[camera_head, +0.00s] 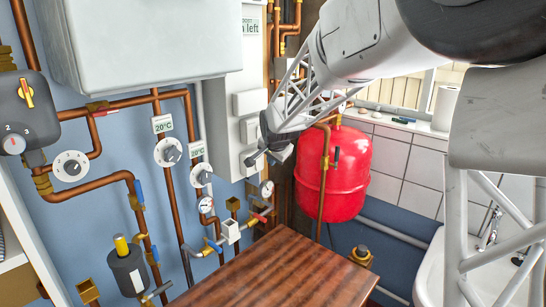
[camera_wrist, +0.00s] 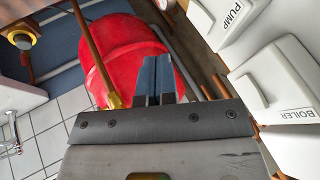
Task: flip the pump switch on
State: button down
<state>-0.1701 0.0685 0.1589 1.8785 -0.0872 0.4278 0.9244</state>
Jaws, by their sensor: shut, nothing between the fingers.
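The pump switch (camera_wrist: 228,18) is a white box labelled PUMP with a raised rocker, at the top right of the wrist view. A similar switch labelled BOILER (camera_wrist: 282,95) is beside it. In the head view white switch boxes (camera_head: 250,102) show on the white panel, but their labels cannot be read. My gripper (camera_head: 254,158) is in front of the lower part of that panel. In the wrist view its fingers (camera_wrist: 157,72) are together and empty, left of the PUMP box and apart from it. Whether the rocker is on or off cannot be told.
A red tank (camera_head: 334,172) stands just right of my gripper. Copper pipes, valves and gauges (camera_head: 206,205) cover the wall at left. A wooden top (camera_head: 275,268) lies below, and a white basin (camera_head: 430,270) is at right.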

aim_at(261, 167)
jog(key=w+a+f, duration=0.3)
jog(key=w+f, duration=0.3)
jog(key=w, duration=0.1)
jog(key=shift+a+f, duration=0.15)
jog(key=shift+f, duration=0.15)
dwell(0.3)
dwell(0.4)
jog(key=shift+w+a, duration=0.15)
jog(key=shift+w, duration=0.1)
jog(key=shift+r, duration=0.1)
jog(key=shift+r, duration=0.6)
dwell(0.3)
